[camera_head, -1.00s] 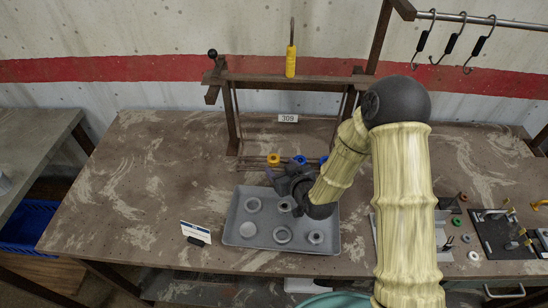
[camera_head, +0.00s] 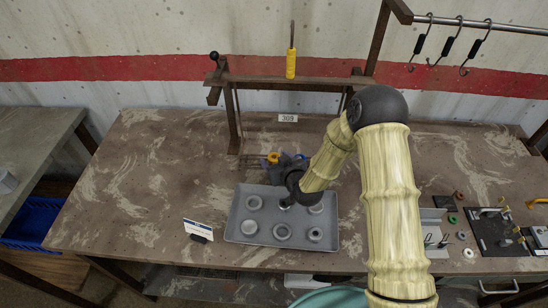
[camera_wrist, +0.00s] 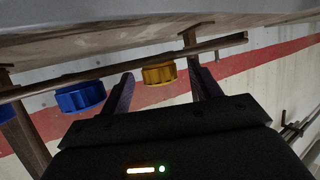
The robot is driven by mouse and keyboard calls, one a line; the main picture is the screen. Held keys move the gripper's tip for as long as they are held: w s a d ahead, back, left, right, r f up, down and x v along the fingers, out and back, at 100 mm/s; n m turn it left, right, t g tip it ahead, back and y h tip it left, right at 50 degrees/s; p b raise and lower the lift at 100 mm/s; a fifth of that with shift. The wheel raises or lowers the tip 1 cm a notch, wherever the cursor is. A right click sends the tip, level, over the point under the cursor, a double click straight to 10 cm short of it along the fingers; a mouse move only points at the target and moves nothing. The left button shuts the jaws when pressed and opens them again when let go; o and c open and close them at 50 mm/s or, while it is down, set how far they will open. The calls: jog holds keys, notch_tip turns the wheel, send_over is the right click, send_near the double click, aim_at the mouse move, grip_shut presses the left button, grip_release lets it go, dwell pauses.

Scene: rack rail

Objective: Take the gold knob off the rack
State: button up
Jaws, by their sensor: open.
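The gold knob (camera_head: 273,158) shows at the low rail of the rack (camera_head: 232,122) in the head view, just left of my gripper (camera_head: 284,163). In the wrist view the gold knob (camera_wrist: 158,73) lies between the two spread fingers of my gripper (camera_wrist: 160,80), near their tips. A gap shows between the knob and each finger, so the gripper is open and not holding it. A blue knob (camera_wrist: 80,97) sits beside it on the rail (camera_wrist: 110,70), outside the left finger. My gripper hides most of the blue knobs in the head view.
A grey tray (camera_head: 239,217) with several round parts lies in front of the rack, under my arm. A small sign (camera_head: 198,229) stands left of it. A yellow-handled tool (camera_head: 291,63) stands on the rack's upper bar. The table's left part is clear.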

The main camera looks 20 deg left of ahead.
aim_at(276, 160)
dwell(0.3)
jog(key=c, duration=1.1)
jog(key=shift+r, duration=0.1)
notch_tip(276, 160, up, 10)
jog(key=shift+f+b, duration=0.1)
jog(key=shift+b, duration=0.8)
